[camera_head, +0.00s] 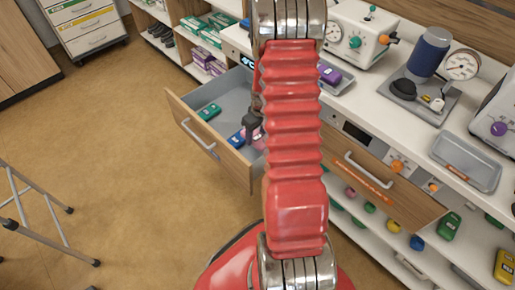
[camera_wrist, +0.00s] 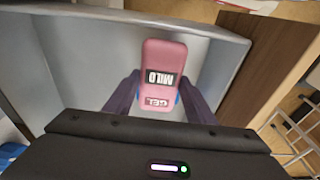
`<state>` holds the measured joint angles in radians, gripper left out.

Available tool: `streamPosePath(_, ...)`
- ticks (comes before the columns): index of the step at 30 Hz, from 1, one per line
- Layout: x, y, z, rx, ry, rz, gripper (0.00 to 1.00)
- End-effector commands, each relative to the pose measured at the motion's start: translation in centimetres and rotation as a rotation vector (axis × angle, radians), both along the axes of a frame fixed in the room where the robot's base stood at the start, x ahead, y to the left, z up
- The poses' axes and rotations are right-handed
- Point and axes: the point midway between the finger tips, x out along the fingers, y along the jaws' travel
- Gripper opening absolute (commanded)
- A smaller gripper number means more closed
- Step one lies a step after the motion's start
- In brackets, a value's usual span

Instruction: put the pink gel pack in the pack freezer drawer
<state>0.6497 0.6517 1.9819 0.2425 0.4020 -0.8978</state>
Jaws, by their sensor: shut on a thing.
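The pink gel pack (camera_wrist: 165,58) is labelled MILD and GEL. In the wrist view it sits between the two dark fingers of my gripper (camera_wrist: 157,98), which is shut on it. Behind it is the pale grey inside of the open drawer (camera_wrist: 75,62). In the head view the drawer (camera_head: 228,98) is pulled out, and my gripper (camera_head: 254,128) is over or inside its right part. Only a bit of pink shows there, mostly hidden by my red arm. I cannot tell whether the pack touches the drawer floor.
A green pack (camera_head: 210,112) and a blue pack (camera_head: 237,138) lie in the drawer. A purple pack (camera_head: 329,74) is on the counter. A closed drawer (camera_head: 373,184) is to the right. A walking frame (camera_head: 45,225) stands at the left. The floor between is clear.

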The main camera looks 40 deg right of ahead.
Motion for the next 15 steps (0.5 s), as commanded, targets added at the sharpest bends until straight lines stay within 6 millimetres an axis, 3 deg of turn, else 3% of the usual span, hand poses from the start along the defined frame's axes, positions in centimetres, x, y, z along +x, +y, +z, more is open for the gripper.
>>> streamPosePath(9, -0.1, 0.0, -5.4, 0.001, 0.002, -0.001, 0.22)
streamPosePath(15, 0.0, -0.1, -7.0, -0.001, -0.001, -0.001, 0.22)
